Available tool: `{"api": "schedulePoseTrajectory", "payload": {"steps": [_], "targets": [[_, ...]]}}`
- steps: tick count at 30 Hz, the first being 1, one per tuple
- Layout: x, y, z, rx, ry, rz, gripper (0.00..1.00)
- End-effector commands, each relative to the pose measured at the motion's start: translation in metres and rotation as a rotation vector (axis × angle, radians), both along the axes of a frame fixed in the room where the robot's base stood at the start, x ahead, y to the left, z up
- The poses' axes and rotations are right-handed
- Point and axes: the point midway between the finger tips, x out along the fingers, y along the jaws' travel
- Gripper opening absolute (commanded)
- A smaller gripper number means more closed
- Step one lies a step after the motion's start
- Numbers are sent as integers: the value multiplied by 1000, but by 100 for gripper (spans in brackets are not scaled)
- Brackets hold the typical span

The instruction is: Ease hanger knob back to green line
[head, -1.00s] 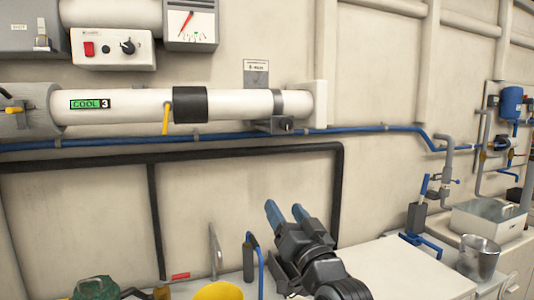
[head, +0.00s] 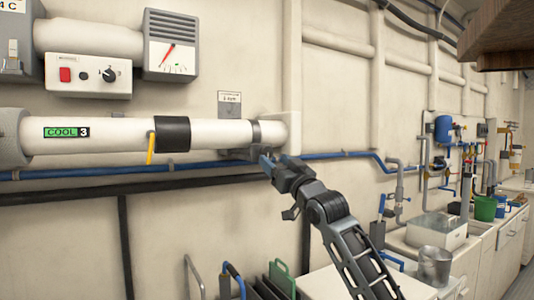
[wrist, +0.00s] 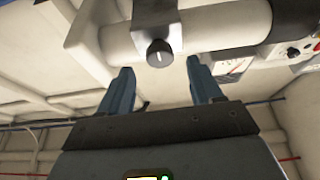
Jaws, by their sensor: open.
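The hanger knob (wrist: 158,52) is dark and round with a pale pointer mark. It sits on the grey hanger bracket (wrist: 157,20) clamped around the white pipe. In the head view the bracket's strap (head: 269,133) shows near the pipe's right end, and the knob is hidden or too small to make out. My gripper (head: 269,160) is open just below the bracket. In the wrist view the blue fingers of my gripper (wrist: 160,68) stand apart on either side of the knob, with nothing between them. I cannot make out a green line at the knob.
A gauge (head: 171,45) with a red needle and green marks hangs above the pipe, beside a control box (head: 88,76). A yellow lever (head: 151,148) hangs from the pipe (head: 100,135). A blue pipe (head: 215,165) runs below it.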

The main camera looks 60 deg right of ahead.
Motion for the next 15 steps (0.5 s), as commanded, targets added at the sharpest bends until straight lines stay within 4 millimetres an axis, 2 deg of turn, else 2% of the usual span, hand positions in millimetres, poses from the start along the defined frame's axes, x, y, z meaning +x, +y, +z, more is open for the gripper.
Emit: {"api": "schedulePoseTrajectory", "payload": {"steps": [1, 6, 15], "targets": [[8, -4, 7, -1, 3, 0, 65], [26, -15, 15, -1, 2, 1, 65], [37, -23, 18, 0, 0, -1, 65]]}}
